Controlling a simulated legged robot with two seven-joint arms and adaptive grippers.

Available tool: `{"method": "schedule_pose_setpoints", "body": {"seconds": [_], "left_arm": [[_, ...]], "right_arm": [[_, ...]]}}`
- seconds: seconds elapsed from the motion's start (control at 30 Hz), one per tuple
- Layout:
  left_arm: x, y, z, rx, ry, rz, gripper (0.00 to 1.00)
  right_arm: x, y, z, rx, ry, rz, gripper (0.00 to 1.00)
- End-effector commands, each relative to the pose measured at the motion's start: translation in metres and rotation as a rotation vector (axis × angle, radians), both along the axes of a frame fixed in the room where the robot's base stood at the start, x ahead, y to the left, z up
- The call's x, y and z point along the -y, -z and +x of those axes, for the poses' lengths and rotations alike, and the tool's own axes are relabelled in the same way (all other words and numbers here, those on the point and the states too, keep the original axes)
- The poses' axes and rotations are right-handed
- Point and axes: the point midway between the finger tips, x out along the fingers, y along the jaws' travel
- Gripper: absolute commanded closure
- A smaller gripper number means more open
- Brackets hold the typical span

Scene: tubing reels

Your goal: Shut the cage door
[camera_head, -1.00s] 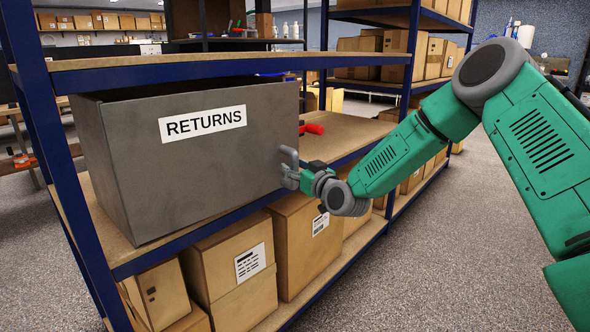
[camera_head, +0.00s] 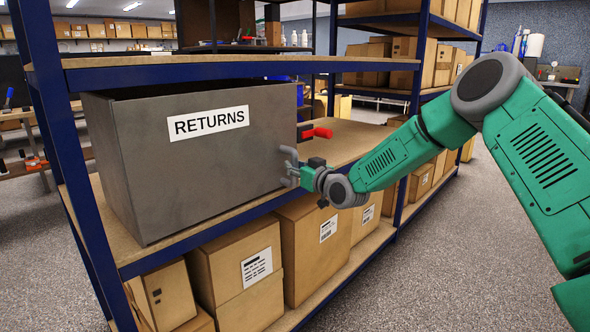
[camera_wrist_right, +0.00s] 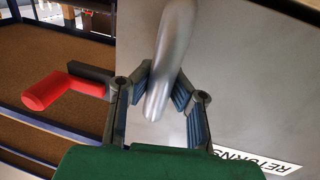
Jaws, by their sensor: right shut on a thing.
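A grey box (camera_head: 200,185) with a white RETURNS label stands on the middle shelf, its labelled face towards me. No mesh cage or separate door shows. My right gripper (camera_head: 289,170) is at the right end of that face. In the right wrist view a curved silver handle (camera_wrist_right: 172,60) passes between its two fingers (camera_wrist_right: 165,105), in front of the grey face. The gripper is shut on this handle. Where the handle is fixed is hard to see. My left gripper is out of view.
A red lever-like thing (camera_head: 318,132) lies just right of the box; it also shows in the wrist view (camera_wrist_right: 60,88). Blue shelf posts (camera_head: 75,180) and an upper shelf (camera_head: 220,68) frame the box. Cartons (camera_head: 315,245) fill the lower shelf. The floor (camera_head: 440,250) to the right is clear.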

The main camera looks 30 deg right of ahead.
Motion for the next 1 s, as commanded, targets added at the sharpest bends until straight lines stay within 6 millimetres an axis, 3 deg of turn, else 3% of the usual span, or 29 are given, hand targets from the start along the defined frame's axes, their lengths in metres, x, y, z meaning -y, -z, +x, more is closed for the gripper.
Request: {"method": "schedule_pose_setpoints", "body": {"seconds": [0.03, 0.1, 0.53, 1.0], "left_arm": [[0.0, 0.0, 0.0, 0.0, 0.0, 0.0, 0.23], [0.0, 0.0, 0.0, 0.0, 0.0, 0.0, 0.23], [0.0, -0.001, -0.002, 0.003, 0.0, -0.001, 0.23], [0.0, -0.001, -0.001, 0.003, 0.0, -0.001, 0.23]], "right_arm": [[0.0, -0.002, 0.001, 0.005, 0.001, -0.001, 0.83], [0.0, -0.002, 0.001, 0.005, 0.001, 0.0, 0.61], [0.001, -0.002, -0.008, 0.004, 0.001, 0.0, 0.61], [0.005, -0.001, -0.097, 0.003, 0.001, 0.002, 0.61]]}}
